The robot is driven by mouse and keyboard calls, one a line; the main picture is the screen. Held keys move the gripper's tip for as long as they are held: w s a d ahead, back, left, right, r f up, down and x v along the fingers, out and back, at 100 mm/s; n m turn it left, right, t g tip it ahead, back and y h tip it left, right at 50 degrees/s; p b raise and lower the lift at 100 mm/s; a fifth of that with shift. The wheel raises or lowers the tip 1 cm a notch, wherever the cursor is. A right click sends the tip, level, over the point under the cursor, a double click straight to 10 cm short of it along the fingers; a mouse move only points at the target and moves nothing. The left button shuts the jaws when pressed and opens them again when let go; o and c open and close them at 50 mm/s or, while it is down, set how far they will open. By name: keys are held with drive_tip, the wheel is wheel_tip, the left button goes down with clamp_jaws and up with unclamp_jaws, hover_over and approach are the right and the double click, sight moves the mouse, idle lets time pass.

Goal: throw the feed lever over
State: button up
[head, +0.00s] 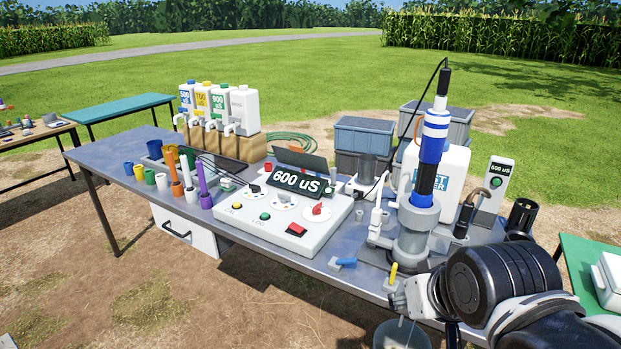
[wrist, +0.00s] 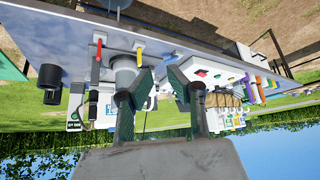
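Several levers show, and I cannot tell from a label which is the feed lever. A yellow-handled lever (head: 393,273) stands at the bench's front edge, below the grey pump base (head: 413,243); it also shows in the wrist view (wrist: 138,52). A blue-handled lever (head: 346,262) lies low to its left. A red-handled lever (wrist: 97,62) shows in the wrist view on the other side of the pump base; I cannot make it out in the head view. My gripper (wrist: 157,88) is open and empty, its fingers apart, with the pump base and yellow lever beyond them.
The control box (head: 285,220) with its 600 uS display is left of the levers. A blue-and-white column (head: 433,145) rises from the pump base with a black cable. A bucket (head: 401,335) stands below the bench edge. A black cup (head: 522,214) is at the right.

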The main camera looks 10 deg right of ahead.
drive_tip(key=shift+o, duration=1.9)
drive_tip(key=shift+w+r, duration=0.1)
drive_tip(key=shift+w, duration=0.15)
drive_tip(key=n+g+y+b, duration=0.4)
drive_tip(key=n+b, duration=0.1)
drive_tip(key=n, duration=0.6)
hover_over(352, 259)
drive_tip(key=s+d, duration=0.3)
drive_tip(key=d, duration=0.1)
wheel_tip(352, 259, down, 8)
drive_tip(key=shift+g, duration=0.3)
drive_tip(key=x, duration=1.3)
drive_tip(key=shift+d+f+b, duration=0.25)
drive_tip(key=shift+f+b, duration=0.1)
drive_tip(key=shift+c, duration=0.4)
clamp_jaws()
